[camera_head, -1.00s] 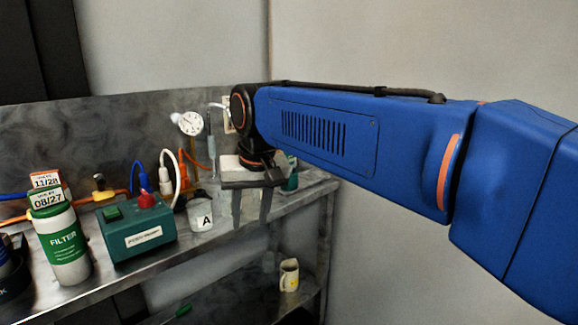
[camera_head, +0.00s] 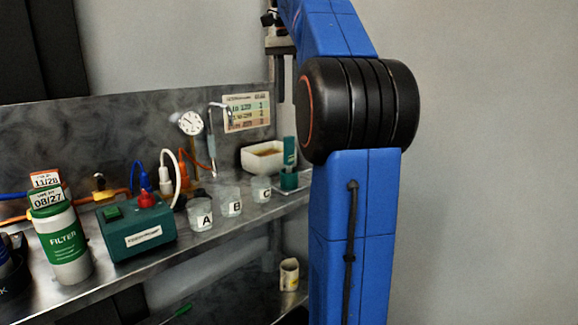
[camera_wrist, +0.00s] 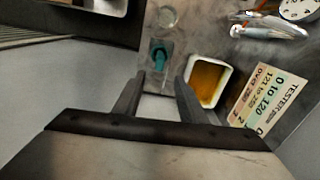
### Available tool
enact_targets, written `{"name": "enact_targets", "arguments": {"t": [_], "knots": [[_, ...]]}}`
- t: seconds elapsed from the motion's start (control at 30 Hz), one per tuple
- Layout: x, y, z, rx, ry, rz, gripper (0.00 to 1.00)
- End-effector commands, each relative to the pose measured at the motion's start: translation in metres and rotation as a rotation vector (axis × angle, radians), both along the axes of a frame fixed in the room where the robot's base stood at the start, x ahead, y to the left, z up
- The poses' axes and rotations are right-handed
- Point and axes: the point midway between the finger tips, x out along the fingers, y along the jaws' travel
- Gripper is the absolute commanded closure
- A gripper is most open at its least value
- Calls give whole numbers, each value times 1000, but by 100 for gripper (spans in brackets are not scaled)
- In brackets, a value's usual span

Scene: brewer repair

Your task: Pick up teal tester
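The teal tester (camera_head: 290,152) stands upright in a small teal holder (camera_head: 289,181) at the right end of the metal shelf, beside a white tray. The tester also shows from above in the wrist view (camera_wrist: 158,50), beyond my fingertips. My gripper (camera_wrist: 163,80) is open and empty, with a gap between its two fingers. In the head view my gripper (camera_head: 281,45) is high above the shelf's right end, partly cut off and partly behind my arm. It is apart from the tester.
A white tray (camera_head: 263,147) of brown liquid sits left of the tester. Clear cups A (camera_head: 200,222), B (camera_head: 232,209) and C (camera_head: 262,195) stand in front. A teal-green box (camera_head: 138,250) and a filter bottle (camera_head: 64,265) are farther left. A tester chart (camera_head: 246,112) hangs behind.

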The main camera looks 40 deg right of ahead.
Motion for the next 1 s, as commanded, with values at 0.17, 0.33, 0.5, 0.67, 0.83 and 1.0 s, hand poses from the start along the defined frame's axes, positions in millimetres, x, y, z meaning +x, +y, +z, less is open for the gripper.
{"name": "enact_targets", "arguments": {"t": [0.17,0.33,0.5,0.67,0.83,1.0], "knots": [[1,-8,0,5,7,-35,62],[0,-7,-24,6,10,-34,62],[0,-7,-54,7,9,-33,62],[0,-7,-82,6,8,-32,62],[0,-7,-106,6,8,-32,62],[0,-7,-117,5,7,-32,62]]}}
